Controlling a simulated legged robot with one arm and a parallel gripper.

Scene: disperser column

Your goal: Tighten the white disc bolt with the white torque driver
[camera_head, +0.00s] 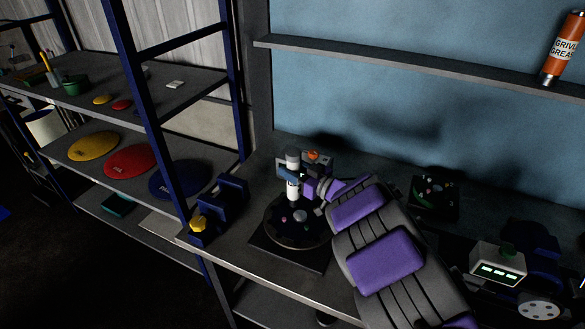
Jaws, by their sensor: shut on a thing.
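The white torque driver (293,159) stands roughly upright over a round dark disc base (285,235) on the workbench. My gripper (297,186) reaches in from the right and is shut on the driver's shaft. The driver's lower end is over the disc. Small light spots on the disc (301,215) may be bolts. I cannot tell which one is the white disc bolt, nor whether the driver tip touches it.
A blue vise (219,208) with a yellow part stands left of the disc. Shelves with yellow (93,146), red (131,161) and blue (181,179) discs are at the left. A dark round fixture (436,195) and a white box (498,263) are at the right. A grease can (562,48) stands on the wall shelf.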

